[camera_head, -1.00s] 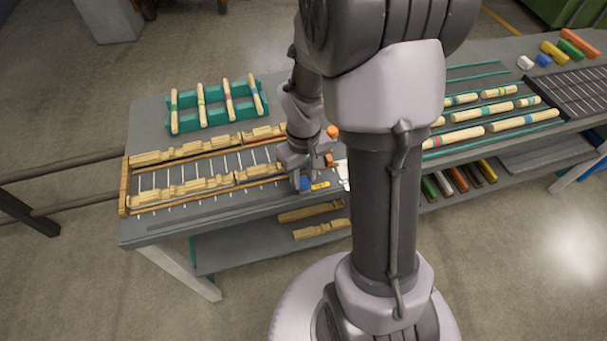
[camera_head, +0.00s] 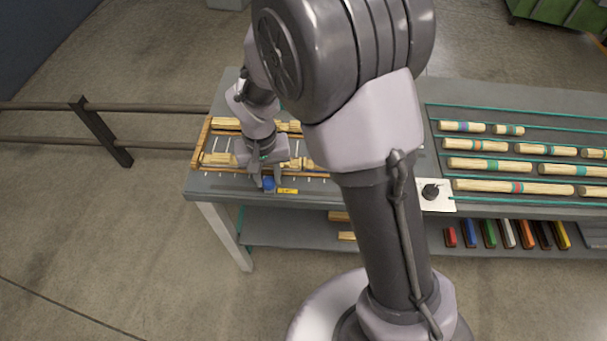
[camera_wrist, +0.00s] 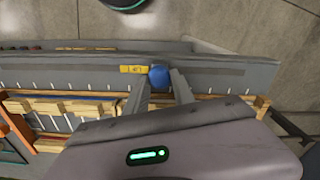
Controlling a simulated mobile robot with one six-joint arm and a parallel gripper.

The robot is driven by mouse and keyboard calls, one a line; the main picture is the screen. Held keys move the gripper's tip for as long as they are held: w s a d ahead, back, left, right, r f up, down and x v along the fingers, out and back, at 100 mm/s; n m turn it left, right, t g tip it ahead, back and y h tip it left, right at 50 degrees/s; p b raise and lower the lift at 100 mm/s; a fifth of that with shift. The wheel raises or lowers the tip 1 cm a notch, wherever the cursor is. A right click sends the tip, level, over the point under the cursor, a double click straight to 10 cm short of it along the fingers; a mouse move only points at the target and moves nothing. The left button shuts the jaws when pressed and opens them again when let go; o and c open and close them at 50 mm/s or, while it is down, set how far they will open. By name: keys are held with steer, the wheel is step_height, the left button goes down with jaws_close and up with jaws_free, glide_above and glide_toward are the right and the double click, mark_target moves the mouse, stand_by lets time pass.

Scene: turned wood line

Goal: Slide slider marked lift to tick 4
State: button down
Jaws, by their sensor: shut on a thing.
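A blue slider knob (camera_wrist: 159,77) sits at the front edge of the wooden-railed frame, with a yellow label (camera_wrist: 133,69) beside it whose marking is too small to read. In the head view the blue knob (camera_head: 268,184) and the yellow label (camera_head: 287,191) show at the table's front. My gripper (camera_head: 268,181) reaches down from above and is shut on the blue knob. In the wrist view the two fingers of my gripper (camera_wrist: 163,88) stand on either side of the knob. White tick marks (camera_wrist: 205,86) run along the strip; their numbers cannot be read.
Turned wooden pieces (camera_head: 227,159) lie in the frame around my gripper. A white plate with a black knob (camera_head: 431,191) is further right on the table. Banded wooden rods (camera_head: 490,165) lie between green rails at the right. The floor in front is clear.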

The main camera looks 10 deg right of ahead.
steer(key=a, duration=0.2)
steer(key=w+a, duration=0.1)
steer(key=a, duration=0.3)
steer(key=shift+w+p, duration=0.3)
steer(key=shift+w, duration=0.05)
steer(key=c, duration=1.1)
jaws_free()
steer(key=shift+o, duration=0.2)
step_height(320, 180, up, 18)
steer(key=p, duration=0.6)
steer(key=shift+f, duration=0.25)
